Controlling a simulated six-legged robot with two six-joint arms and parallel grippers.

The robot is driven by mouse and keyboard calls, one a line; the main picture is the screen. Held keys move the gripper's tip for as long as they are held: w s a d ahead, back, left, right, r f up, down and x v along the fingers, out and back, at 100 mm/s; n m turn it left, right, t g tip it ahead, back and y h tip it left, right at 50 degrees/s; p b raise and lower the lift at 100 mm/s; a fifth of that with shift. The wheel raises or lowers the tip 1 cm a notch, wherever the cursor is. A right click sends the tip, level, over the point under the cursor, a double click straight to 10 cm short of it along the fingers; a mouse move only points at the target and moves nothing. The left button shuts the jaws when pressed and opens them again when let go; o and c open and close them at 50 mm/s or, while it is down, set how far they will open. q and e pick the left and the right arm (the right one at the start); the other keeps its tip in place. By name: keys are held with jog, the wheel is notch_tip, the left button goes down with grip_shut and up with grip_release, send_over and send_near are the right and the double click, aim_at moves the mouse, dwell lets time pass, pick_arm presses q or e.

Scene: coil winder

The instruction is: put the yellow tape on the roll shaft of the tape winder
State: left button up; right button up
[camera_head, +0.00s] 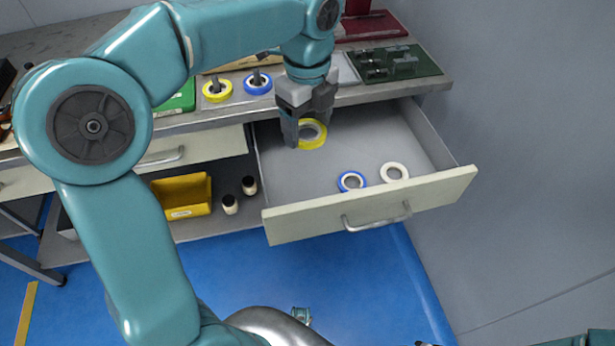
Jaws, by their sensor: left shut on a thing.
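My left gripper (308,138) points down into the open drawer (365,208) and is shut on a yellow tape roll (319,140). The roll is partly hidden by the fingers, and I cannot tell whether it still touches the drawer floor. A blue tape roll (351,181) and a white tape roll (395,172) lie in the drawer near its front. On the bench, another yellow roll (217,96) and another blue roll (257,88) sit around short dark posts. I cannot clearly make out the tape winder or its roll shaft. My right gripper is not in view.
The bench (195,118) holds a green box (180,99), a dark green board (395,63) with dark parts and a red object (372,25) at the back. A yellow bin (182,196) and two small bottles stand on the shelf below. A grey wall is close on the right.

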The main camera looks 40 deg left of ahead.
aim_at(308, 194)
pick_arm(q)
notch_tip(308, 194, down, 19)
jog(key=b, duration=0.5)
jog(key=shift+f, duration=0.2)
jog(key=shift+f+b, duration=0.2)
jog(key=shift+b, duration=0.15)
jog(key=o, duration=1)
jog(key=shift+o, duration=0.2)
jog(key=shift+f, duration=0.1)
notch_tip(308, 194, up, 17)
jog(key=p, duration=0.5)
jog(key=shift+f, duration=0.2)
jog(key=shift+s, duration=0.15)
